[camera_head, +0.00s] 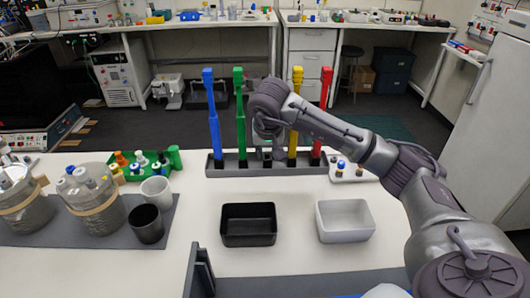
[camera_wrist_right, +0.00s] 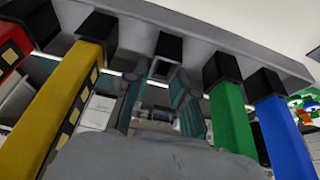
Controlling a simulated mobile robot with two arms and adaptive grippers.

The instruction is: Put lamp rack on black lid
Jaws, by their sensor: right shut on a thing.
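The lamp rack (camera_head: 222,169) is a long dark grey bar across the table's back, with upright blue, green, yellow and red lamps. My right gripper (camera_head: 266,158) is at its middle, between the green and yellow lamps, and is shut on it there; the fingertips are partly hidden. The right wrist view shows the rack's underside-up bar (camera_wrist_right: 195,50) and its black middle socket close to the fingers. The rack seems to rest on the table. A black shallow open-topped piece (camera_head: 249,238), perhaps the black lid, lies in front of the rack. My left gripper is not in view.
A white open box (camera_head: 345,232) is right of the black piece. A small white rack (camera_head: 360,177) with bulbs stands right of the lamp rack, under my right arm. Jars, a white cup (camera_head: 156,188) and a black cup (camera_head: 146,226) stand at left.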

